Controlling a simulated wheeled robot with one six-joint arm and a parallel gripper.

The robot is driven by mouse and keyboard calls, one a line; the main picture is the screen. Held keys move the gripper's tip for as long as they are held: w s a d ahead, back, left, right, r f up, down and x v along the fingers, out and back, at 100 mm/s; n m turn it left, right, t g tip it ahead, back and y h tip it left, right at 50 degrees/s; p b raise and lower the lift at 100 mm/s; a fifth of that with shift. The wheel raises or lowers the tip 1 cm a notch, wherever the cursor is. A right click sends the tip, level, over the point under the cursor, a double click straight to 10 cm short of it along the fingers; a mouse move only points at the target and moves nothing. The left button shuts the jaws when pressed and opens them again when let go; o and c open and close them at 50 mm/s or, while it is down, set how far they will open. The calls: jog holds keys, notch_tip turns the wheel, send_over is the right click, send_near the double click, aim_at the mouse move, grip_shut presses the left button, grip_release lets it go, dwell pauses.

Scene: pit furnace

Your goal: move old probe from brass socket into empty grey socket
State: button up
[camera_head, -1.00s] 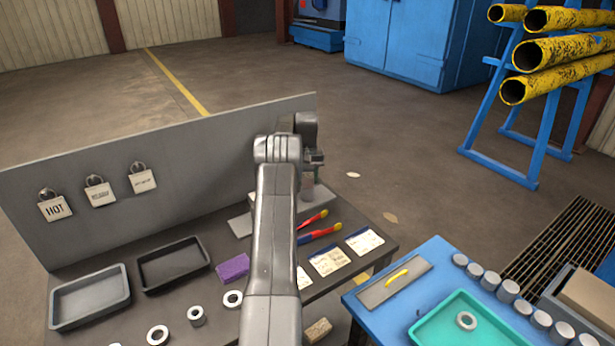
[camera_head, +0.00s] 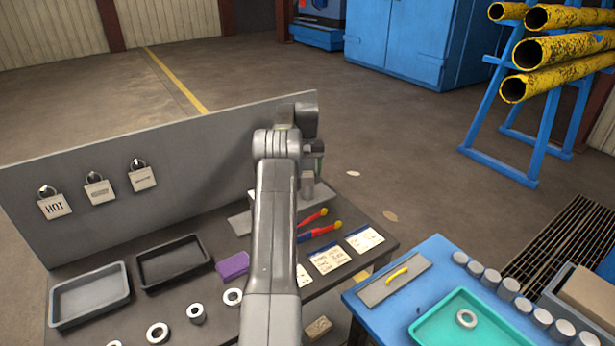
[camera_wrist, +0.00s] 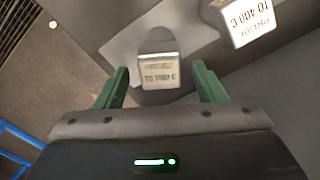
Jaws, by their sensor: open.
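In the wrist view my gripper (camera_wrist: 160,67) is open, with its green fingers apart. Between and just beyond the fingertips is a small pale block (camera_wrist: 160,68) with lettering that seems to end "TO 1100 C". A second white label block (camera_wrist: 246,22), reading "PROBE" and "TO 400 C", is at the upper right. In the head view my gripper (camera_head: 314,165) is over the far end of the dark bench, partly behind my arm. A short greyish upright piece (camera_head: 308,187) is just below it. I cannot tell the old probe, brass socket or grey socket apart here.
The dark bench holds a light grey tray (camera_head: 90,316), a black tray (camera_head: 173,282), a purple block (camera_head: 233,265), red-handled pliers (camera_head: 318,232) and several rings. A grey panel (camera_head: 210,150) stands behind. A blue table (camera_head: 375,318) is at right.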

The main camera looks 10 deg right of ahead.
notch_tip(320, 180, up, 9)
jog(key=shift+r, duration=0.2)
dwell(0.3)
notch_tip(320, 180, down, 12)
jog(key=shift+r+p, duration=0.1)
jog(key=shift+p, duration=0.35)
jog(key=shift+w+r, duration=0.1)
jog(key=shift+r, duration=0.15)
jog(key=shift+r+b, duration=0.45)
jog(key=shift+r, duration=0.95)
